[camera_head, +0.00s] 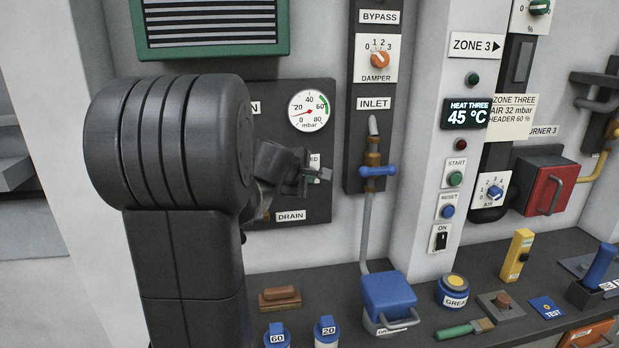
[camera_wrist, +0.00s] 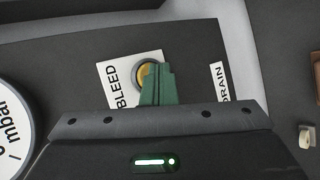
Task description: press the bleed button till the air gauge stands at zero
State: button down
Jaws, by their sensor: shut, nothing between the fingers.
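The bleed button (camera_wrist: 142,76) is a brass-coloured disc in a dark ring on a white plate marked BLEED (camera_wrist: 121,85). My gripper (camera_wrist: 160,68) is shut and empty, with its green fingertips over the right part of the button. I cannot tell whether the tips touch it. In the head view my gripper (camera_head: 322,175) is at the dark panel, hiding the button and most of its label. The air gauge (camera_head: 309,110) is a round white mbar dial above the gripper. Its red needle points left and slightly down, at the low end, seemingly between 0 and 20.
The DRAIN label (camera_head: 290,216) is below the gripper on the same panel (camera_head: 318,210). The INLET pipe with a blue valve handle (camera_head: 378,170) stands to the right. A blue box (camera_head: 389,300), a grease tin (camera_head: 453,291) and blue-capped bottles (camera_head: 326,330) stand on the ledge below.

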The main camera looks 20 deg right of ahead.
jog(key=shift+s, duration=0.1)
jog(key=shift+s+a+b, duration=0.25)
jog(key=shift+s+b, duration=0.1)
jog(key=shift+s, duration=0.4)
jog(key=shift+s, duration=0.1)
jog(key=s, duration=0.2)
jog(key=s+a+b, duration=0.1)
jog(key=s, duration=0.1)
jog(key=shift+s, duration=0.3)
dwell(0.5)
jog(key=shift+s+a+p, duration=0.25)
jog(key=shift+s, duration=0.7)
jog(key=shift+s+a+p, duration=0.25)
jog(key=shift+s, duration=0.7)
